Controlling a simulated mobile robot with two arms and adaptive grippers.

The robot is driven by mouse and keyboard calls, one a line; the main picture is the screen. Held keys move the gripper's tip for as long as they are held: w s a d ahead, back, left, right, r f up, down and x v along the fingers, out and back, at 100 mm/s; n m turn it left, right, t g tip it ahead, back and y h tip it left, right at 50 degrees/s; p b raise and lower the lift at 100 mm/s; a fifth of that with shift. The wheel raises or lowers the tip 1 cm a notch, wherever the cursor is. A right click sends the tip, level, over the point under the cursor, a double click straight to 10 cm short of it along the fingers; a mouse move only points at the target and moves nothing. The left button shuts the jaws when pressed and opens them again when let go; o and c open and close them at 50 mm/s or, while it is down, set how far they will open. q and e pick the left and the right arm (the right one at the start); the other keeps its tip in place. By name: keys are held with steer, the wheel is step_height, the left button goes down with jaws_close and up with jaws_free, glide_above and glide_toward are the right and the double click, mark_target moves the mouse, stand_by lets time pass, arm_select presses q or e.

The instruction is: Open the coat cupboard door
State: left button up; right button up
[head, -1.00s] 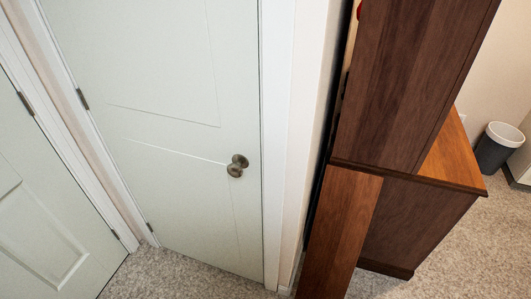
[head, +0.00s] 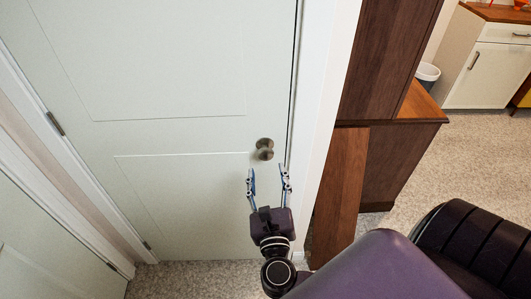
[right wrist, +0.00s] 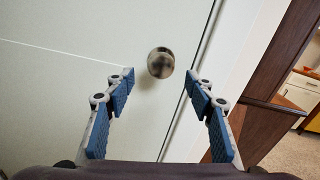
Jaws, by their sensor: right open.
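The white cupboard door (head: 190,135) fills the left and middle of the head view and looks shut in its frame. Its round metal knob (head: 264,149) sits near the door's right edge; it also shows in the right wrist view (right wrist: 160,62). My right gripper (head: 269,178) is open, its two blue-padded fingers pointing at the knob from just below it in the picture. In the right wrist view the gripper (right wrist: 160,85) has the knob ahead, between the lines of its fingers and not touched. My left gripper is not in view.
A dark wooden hutch (head: 390,60) stands right of the door frame, with a brown board (head: 338,195) beside it. A bin (head: 427,76) and a white cabinet (head: 490,65) are farther right. Another white door (head: 50,250) is at lower left.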

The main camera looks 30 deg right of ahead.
mark_target(266, 157)
steer(key=p+x, duration=0.1)
steer(key=x, duration=0.6)
steer(key=shift+r+p, duration=0.15)
steer(key=shift+p, duration=0.2)
steer(key=shift+w+d, duration=0.3)
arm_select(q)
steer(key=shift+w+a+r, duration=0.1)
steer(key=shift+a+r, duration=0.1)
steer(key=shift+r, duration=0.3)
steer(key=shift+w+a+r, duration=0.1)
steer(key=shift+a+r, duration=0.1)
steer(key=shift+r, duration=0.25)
arm_select(e)
steer(key=shift+c, duration=0.3)
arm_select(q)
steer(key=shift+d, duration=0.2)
arm_select(e)
jaws_close()
